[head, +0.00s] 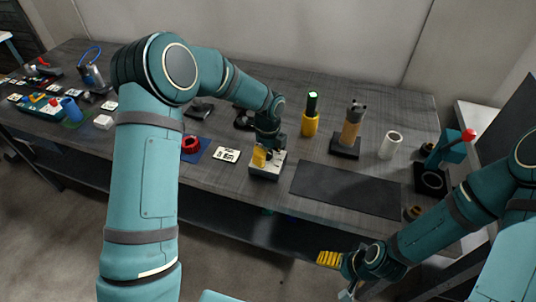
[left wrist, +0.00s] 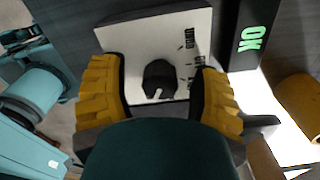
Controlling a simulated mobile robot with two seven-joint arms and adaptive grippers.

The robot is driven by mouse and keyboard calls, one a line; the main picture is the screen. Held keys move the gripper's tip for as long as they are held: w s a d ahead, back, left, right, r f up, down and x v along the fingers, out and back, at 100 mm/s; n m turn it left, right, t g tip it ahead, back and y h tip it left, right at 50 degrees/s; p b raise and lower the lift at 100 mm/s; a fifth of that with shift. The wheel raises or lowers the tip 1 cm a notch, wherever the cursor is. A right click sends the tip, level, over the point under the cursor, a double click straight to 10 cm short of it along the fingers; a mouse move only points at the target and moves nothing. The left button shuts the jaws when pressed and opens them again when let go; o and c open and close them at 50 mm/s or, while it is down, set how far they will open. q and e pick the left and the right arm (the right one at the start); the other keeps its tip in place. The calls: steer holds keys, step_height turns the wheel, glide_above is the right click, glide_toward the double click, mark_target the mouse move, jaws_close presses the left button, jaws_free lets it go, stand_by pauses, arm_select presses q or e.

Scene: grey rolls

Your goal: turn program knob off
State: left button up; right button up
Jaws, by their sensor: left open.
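The program knob (left wrist: 160,80) is a black round knob with a pale notch towards the lower edge in the left wrist view. It sits on a white panel (left wrist: 130,38) with small dark markings to its right, too small to read surely. The panel tops a small box (head: 266,174) near the table's front edge in the head view. My left gripper (head: 262,156) is over this box, open, with its yellow fingers (left wrist: 160,92) on either side of the knob and apparently apart from it. My right gripper (head: 330,258) is low in front of the table, away from the box; its opening is unclear.
A yellow device with a black top and green-lit screen (head: 311,115) stands behind and right of the box. A dark mat (head: 345,188) lies to the right. A white card (head: 226,154) and a red ring-shaped part (head: 190,143) lie to the left.

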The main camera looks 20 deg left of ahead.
arm_select(q)
jaws_close()
steer(key=shift+n, duration=0.5)
steer(key=n, duration=0.4)
steer(key=shift+n, duration=0.3)
steer(key=n, duration=0.6)
steer(key=n+p, duration=0.1)
steer(key=n, duration=0.5)
steer(key=shift+n, duration=0.4)
steer(key=n, duration=0.5)
steer(key=shift+p, duration=0.3)
steer(key=shift+n, duration=0.3)
